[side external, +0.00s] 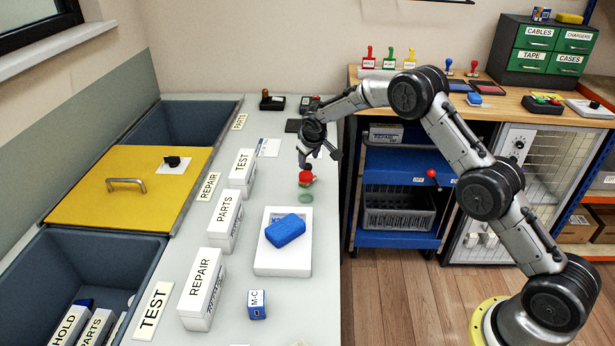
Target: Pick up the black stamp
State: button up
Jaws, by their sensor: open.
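A small black object (172,161), possibly the black stamp, lies on a white card on the yellow lid at left. Its exact shape is too small to tell. Another small dark item (271,101) sits at the far end of the grey counter; I cannot tell whether it is a stamp. My gripper (319,155) is open and empty above the counter's right edge, well to the right of the yellow lid. A red-topped item (306,177) stands on the counter just below it, apparently apart from the fingers.
A white tray (262,263) with a blue block stands on the counter (272,326). Labelled white boxes (203,285) line its left side. Dark bins (60,262) flank the yellow lid (120,207). Coloured stamps (390,60) stand on the wooden bench behind.

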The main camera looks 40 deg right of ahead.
aim_at(308, 166)
jog(key=shift+x, duration=3.6)
jog(key=shift+s, duration=0.1)
grip_shut()
